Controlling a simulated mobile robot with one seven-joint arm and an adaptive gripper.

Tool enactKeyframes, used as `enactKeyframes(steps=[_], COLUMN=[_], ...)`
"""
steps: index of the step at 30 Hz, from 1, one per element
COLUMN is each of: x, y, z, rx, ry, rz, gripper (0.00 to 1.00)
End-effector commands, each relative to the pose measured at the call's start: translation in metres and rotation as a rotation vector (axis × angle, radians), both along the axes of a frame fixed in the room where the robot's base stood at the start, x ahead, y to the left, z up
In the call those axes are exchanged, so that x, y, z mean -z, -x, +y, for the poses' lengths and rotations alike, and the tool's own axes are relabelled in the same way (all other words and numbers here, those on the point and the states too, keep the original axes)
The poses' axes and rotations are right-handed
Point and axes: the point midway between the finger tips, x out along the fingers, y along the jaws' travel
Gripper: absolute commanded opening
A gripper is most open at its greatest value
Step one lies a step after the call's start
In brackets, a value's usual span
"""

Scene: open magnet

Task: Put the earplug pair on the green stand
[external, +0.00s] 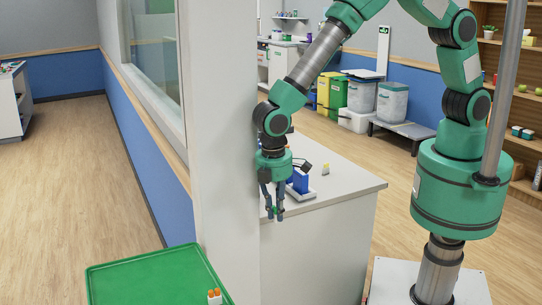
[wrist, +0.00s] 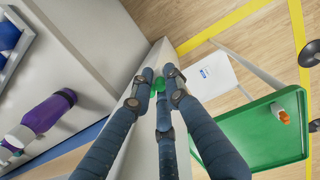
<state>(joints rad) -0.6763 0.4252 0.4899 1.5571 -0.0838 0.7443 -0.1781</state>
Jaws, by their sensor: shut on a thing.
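My gripper (external: 275,214) hangs fingers down just off the near left corner of the white counter, beside the pale pillar. In the wrist view its fingers (wrist: 159,85) are closed on a small green thing, which I take to be the earplug pair (wrist: 158,83); the fingers hide much of it. The green stand (external: 150,278) is a flat tray-like top with a raised rim, at the lower left of the external view. It also shows at the right in the wrist view (wrist: 250,138), apart from and below my gripper.
A small white holder with orange tops (external: 214,297) stands at the green stand's right side. The white counter (external: 340,190) carries a blue item (external: 300,181) and a purple bottle (wrist: 48,112). The pillar (external: 225,120) stands close to my gripper. Open floor lies left.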

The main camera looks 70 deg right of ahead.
Motion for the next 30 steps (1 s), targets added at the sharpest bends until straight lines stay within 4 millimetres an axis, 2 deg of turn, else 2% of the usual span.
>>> enactKeyframes(steps=[9, 15, 21, 30], x=[0.014, 0.022, 0.025, 0.025], y=[-0.030, -0.043, -0.048, -0.048], z=[0.052, 0.075, 0.086, 0.087], rx=[0.027, 0.042, 0.048, 0.049], ry=[-0.024, -0.035, -0.041, -0.042], rz=[-0.020, -0.029, -0.033, -0.034], gripper=[0.06, 0.06, 0.06, 0.06])
